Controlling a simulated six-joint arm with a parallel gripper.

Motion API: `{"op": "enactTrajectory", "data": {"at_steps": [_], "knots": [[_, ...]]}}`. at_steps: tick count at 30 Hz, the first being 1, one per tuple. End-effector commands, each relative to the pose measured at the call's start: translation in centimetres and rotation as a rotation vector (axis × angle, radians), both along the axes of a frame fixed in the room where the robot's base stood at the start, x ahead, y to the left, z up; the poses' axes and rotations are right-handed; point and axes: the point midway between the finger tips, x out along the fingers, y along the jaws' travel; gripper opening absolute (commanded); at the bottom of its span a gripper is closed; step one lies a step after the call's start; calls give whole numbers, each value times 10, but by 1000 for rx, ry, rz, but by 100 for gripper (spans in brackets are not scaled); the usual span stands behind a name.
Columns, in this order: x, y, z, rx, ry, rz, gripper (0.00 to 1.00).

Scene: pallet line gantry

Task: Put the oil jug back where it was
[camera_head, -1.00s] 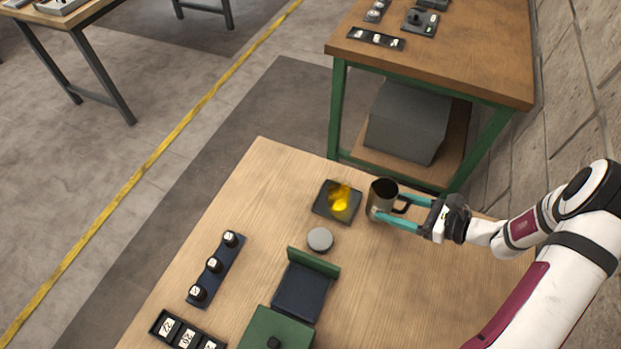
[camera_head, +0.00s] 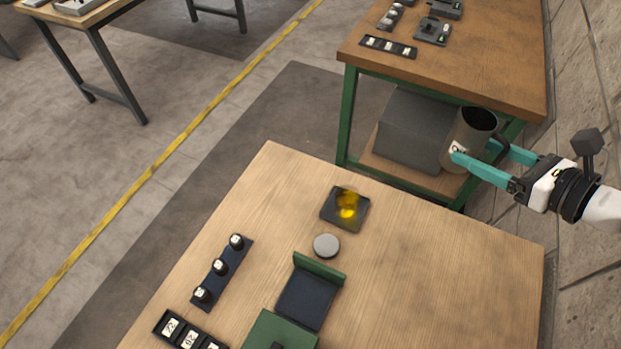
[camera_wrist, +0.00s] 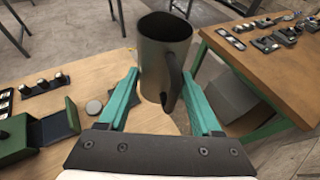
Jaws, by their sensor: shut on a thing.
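The oil jug (camera_head: 464,140) is a grey metal jug with a dark open top and a handle on its right side. It is upright. My gripper (camera_head: 490,158) is shut on the jug, its teal fingers on either side, and holds it up beyond the far right part of the wooden table. In the wrist view the jug (camera_wrist: 161,58) stands between the teal fingers (camera_wrist: 163,92), and its handle points toward the palm. On the table is a dark square tray (camera_head: 331,213) with yellow liquid (camera_head: 347,203) in it.
A grey round disc (camera_head: 326,245), a green holder with a dark pad (camera_head: 305,297) and a rack of small labelled knobs (camera_head: 219,270) are on the near table (camera_head: 430,260). Its right part is clear. A second bench (camera_head: 470,65) with small parts stands behind, a brick wall at right.

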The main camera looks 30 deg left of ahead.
Motion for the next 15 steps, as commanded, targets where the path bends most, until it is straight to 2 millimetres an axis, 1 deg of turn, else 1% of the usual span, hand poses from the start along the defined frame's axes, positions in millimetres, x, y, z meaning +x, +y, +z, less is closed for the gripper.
{"op": "enactTrajectory", "data": {"at_steps": [1, 3, 6, 11, 15], "knots": [[0, 5, 8, 0, -4, -10, 0], [3, 14, 14, 1, -3, -21, 0], [9, 30, 15, 1, -1, -29, 0], [20, 62, 8, 2, 2, -30, 0], [28, 95, -7, 2, 4, -28, 0]]}}
